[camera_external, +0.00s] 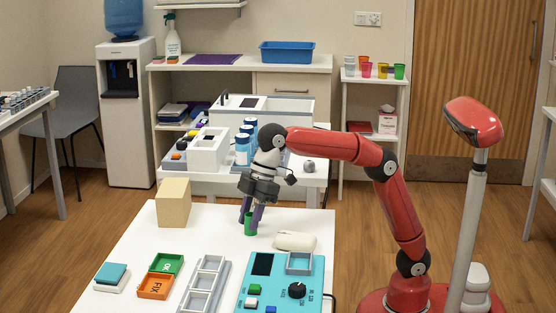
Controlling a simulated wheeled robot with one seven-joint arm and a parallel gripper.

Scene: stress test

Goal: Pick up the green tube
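The green tube (250,224) stands upright on the white table (215,226), near its far side. My gripper (250,219) points down over the tube from my red arm. Its two purple fingers sit at the tube's left and right sides. The top of the tube is between the fingers and partly hidden. The view is too small to tell whether the fingers press on the tube or stand a little apart from it.
A wooden block (173,203) stands to the left of the tube. A pale rounded object (294,241) lies close to its right. Nearer are a turquoise control panel (283,282), a grey slotted tray (204,287), and green (167,264) and orange (155,286) trays.

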